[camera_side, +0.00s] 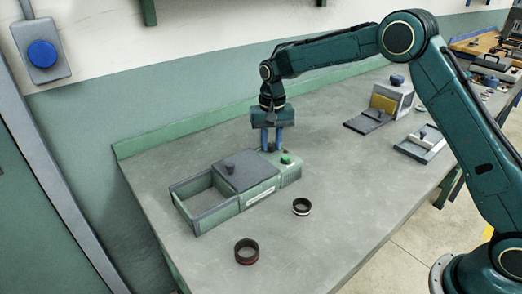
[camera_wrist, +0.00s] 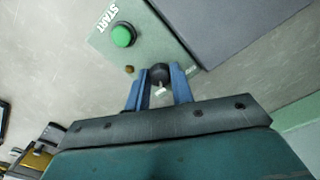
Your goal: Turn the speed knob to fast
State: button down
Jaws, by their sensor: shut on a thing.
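The ring grinder (camera_side: 248,180) stands on the bench in the side view, with a grey lid and an open frame at its left end. Its green start button (camera_wrist: 122,36) shows in the wrist view beside the word START. The speed knob (camera_wrist: 159,72) is a small dark round knob with a white pointer mark, on the same light green panel. My gripper (camera_wrist: 158,84) points down over the panel, its two blue fingers shut on the knob, one on each side. In the side view the fingers (camera_side: 271,140) hide the knob. The speed markings cannot be read.
Two dark rings lie on the bench in front of the grinder, one with a red edge (camera_side: 246,251) and one with a pale edge (camera_side: 301,206). A box with a yellow panel (camera_side: 384,104) stands farther right. The bench between is clear.

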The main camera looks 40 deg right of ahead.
aim_at(271, 144)
jog(key=shift+r, duration=0.1)
jog(key=c, duration=1.2)
grip_release()
notch_tip(271, 144, up, 14)
